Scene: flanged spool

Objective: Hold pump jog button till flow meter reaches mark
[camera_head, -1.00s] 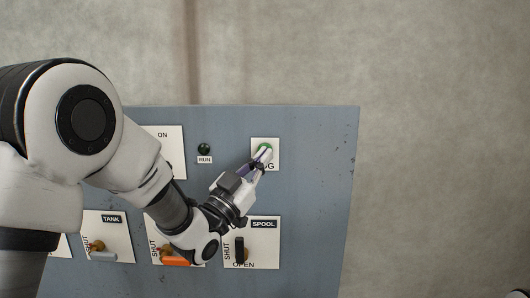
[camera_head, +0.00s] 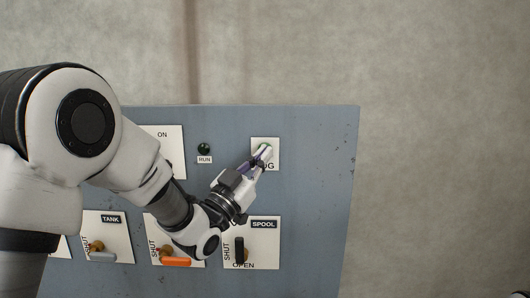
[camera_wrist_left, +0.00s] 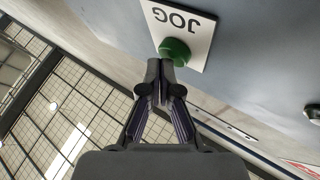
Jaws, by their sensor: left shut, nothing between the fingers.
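The green jog button (camera_wrist_left: 174,50) sits on a white plate (camera_wrist_left: 196,28) marked JOG; in the left wrist view the plate appears upside down. In the head view the button (camera_head: 265,147) is mostly covered by my fingers. My left gripper (camera_head: 262,155) is shut with nothing between its fingers. In the left wrist view its fingertips (camera_wrist_left: 161,66) are at the button's near edge; I cannot tell how far the button is pressed in. No flow meter shows in these frames.
The blue-grey panel (camera_head: 315,180) carries a dark green RUN lamp (camera_head: 204,149), a TANK plate with a grey handle (camera_head: 103,257), an orange handle (camera_head: 176,262) and a SPOOL plate with a black handle (camera_head: 239,249). The panel's right side is bare.

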